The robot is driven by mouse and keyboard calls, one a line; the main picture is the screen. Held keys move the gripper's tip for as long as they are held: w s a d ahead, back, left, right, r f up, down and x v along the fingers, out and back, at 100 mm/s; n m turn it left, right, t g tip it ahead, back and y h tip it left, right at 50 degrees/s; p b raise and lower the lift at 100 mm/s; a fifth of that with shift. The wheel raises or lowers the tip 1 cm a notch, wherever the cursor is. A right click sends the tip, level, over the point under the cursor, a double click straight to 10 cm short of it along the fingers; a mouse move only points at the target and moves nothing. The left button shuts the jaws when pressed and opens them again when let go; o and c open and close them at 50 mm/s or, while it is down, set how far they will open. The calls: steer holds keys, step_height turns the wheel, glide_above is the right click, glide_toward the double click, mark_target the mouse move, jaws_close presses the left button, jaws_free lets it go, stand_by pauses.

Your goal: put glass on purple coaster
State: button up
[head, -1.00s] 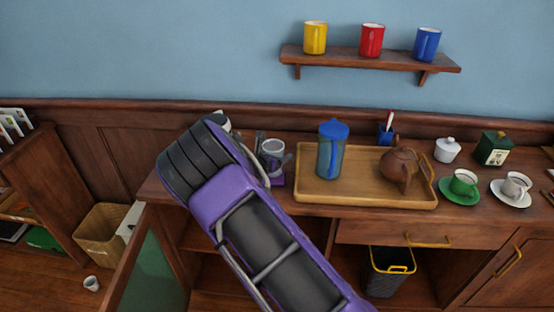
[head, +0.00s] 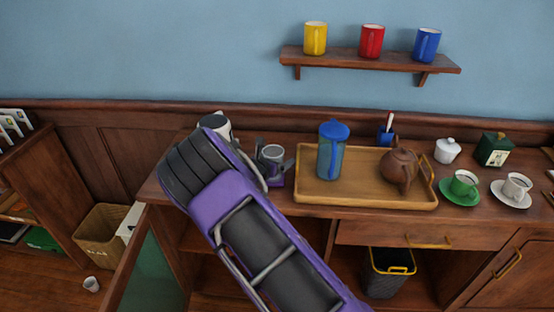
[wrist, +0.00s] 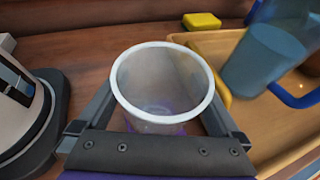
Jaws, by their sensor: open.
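The clear glass with a pale rim (wrist: 162,88) stands upright between the fingers of my gripper (wrist: 158,106), which are open on either side of it. In the head view the glass (head: 272,157) is at the left of the counter, partly hidden by my gripper (head: 273,146). The purple coaster (head: 277,182) shows just below the glass. Purple also shows through the glass's bottom in the wrist view, so the glass appears to rest on the coaster. Most of the coaster is hidden.
A wooden tray (head: 312,198) with a blue-lidded pitcher (head: 332,155) and brown teapot (head: 399,165) stands close on the right. A pale and black appliance (wrist: 28,115) is close on the left. A yellow block (wrist: 201,21) lies behind. Cups on saucers stand farther right.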

steer(key=v, duration=1.2)
